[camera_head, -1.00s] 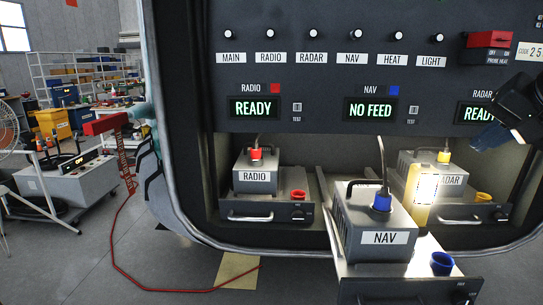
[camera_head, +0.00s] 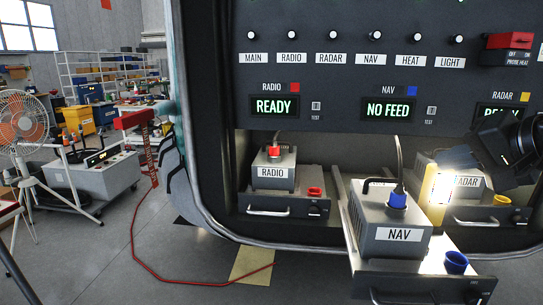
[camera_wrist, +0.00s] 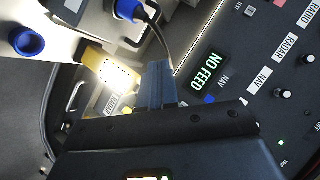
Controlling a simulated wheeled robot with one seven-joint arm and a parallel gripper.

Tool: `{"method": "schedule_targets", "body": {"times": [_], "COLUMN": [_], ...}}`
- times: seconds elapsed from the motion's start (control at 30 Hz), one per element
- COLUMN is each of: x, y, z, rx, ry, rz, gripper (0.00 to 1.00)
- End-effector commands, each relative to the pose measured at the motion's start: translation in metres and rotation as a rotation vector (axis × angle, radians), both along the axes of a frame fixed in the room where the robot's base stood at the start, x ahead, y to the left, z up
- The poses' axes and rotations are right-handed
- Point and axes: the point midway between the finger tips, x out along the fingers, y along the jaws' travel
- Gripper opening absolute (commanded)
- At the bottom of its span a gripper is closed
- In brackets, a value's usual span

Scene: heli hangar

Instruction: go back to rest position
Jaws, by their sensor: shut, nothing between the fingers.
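My gripper shows in the wrist view (camera_wrist: 157,82) with its blue-grey fingers together and nothing between them. In the head view my dark wrist is at the right edge, in front of the RADAR unit (camera_head: 468,181); the fingertips are hard to make out there. The NAV unit (camera_head: 372,222) stands on a pulled-out drawer (camera_head: 415,270), with a cable in its blue plug (camera_head: 398,198). The NAV display (camera_head: 388,110) reads NO FEED. The RADIO unit (camera_head: 268,180) sits in its bay with a red plug, and its display (camera_head: 275,107) reads READY.
A lit yellow lamp (camera_head: 437,192) stands by the RADAR unit, close to my arm. The open NAV drawer juts out, bearing a blue cup (camera_head: 456,262). A fan (camera_head: 22,122) and a grey cart (camera_head: 95,178) stand left.

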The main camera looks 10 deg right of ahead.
Motion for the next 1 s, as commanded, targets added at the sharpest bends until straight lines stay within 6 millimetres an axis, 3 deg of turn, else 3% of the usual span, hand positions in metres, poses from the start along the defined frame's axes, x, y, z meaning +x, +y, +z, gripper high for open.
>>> {"method": "schedule_targets", "body": {"times": [0.23, 0.47, 0.77, 1.0], "x": [0.009, -0.003, -0.051, -0.114], "y": [0.057, 0.096, 0.135, 0.158], "z": [-0.040, -0.084, -0.153, -0.207], "rx": [0.113, 0.158, 0.116, -0.011], "ry": [-0.168, -0.284, -0.347, -0.338], "rz": [0.055, 0.033, -0.041, -0.086], "gripper": [0.00, 0.00, 0.00, 0.00]}}
